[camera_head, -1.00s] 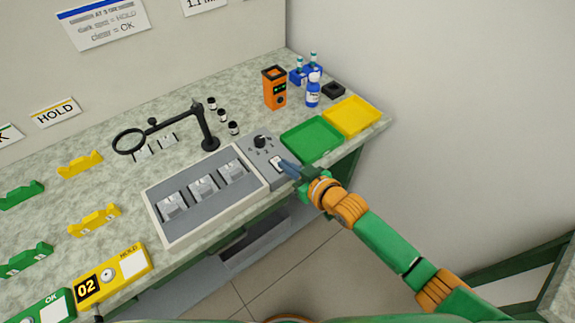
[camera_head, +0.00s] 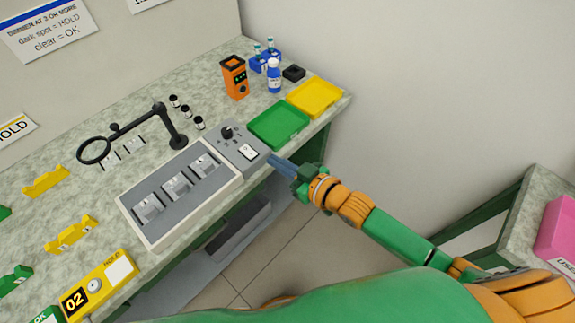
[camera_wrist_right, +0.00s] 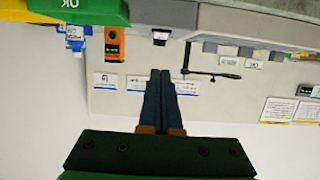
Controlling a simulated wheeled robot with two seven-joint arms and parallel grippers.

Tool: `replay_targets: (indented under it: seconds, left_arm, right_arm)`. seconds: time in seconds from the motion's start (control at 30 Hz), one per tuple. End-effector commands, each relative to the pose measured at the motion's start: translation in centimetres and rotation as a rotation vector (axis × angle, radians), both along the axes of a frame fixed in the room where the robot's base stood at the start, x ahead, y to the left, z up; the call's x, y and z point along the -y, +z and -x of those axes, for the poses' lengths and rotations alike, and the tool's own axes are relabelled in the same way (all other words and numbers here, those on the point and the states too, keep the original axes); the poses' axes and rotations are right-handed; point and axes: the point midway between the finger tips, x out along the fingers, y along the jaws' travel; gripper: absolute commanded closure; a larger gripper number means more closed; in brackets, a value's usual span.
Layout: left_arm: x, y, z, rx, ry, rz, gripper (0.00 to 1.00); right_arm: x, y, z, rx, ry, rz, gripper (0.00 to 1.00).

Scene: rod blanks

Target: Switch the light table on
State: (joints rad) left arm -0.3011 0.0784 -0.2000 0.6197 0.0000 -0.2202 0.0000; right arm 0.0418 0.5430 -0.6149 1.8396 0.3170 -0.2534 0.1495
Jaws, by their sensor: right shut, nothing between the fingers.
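The light table (camera_head: 127,205) is a pale-framed grey panel with three clear blocks on it; its surface looks grey, with no visible glow. Its control box (camera_head: 222,149) at the right end carries a black knob (camera_head: 227,132) and a white rocker switch (camera_head: 249,152). My right gripper (camera_head: 272,160) is shut and empty, its blue fingertips just right of the control box, apart from the switch in the picture. In the right wrist view the closed fingers (camera_wrist_right: 159,82) point away with nothing between them. My left gripper is not in view.
A green tray (camera_head: 279,125) and a yellow tray (camera_head: 315,97) lie behind the gripper. An orange device (camera_head: 234,78), a blue bottle (camera_head: 274,76) and a magnifier on a stand (camera_head: 178,140) stand further back. Open floor lies in front of the bench.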

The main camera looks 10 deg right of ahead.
Motion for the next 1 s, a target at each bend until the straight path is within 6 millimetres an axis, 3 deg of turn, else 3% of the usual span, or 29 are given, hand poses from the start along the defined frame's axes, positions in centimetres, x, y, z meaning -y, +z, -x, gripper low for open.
replay_targets:
  seconds: [0.23, 0.77, 0.87, 0.93, 1.0]
  left_arm:
    - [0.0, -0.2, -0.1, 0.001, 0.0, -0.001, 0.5]
    - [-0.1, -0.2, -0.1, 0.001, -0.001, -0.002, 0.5]
    - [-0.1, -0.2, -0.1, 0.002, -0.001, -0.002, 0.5]
    - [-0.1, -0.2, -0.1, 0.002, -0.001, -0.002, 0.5]
    - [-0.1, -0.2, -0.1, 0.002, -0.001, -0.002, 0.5]
  right_arm:
    - [1.8, 0.3, 2.5, 0.001, 0.001, -0.001, 1.0]
    - [2.1, 0.0, 2.6, -0.005, -0.007, 0.003, 1.0]
    - [4.3, -3.8, 2.0, -0.07, -0.083, 0.055, 1.0]
    - [7.3, -9.4, 2.4, -0.174, -0.179, 0.128, 1.0]
    - [10.5, -15.9, 4.6, -0.313, -0.272, 0.21, 1.0]
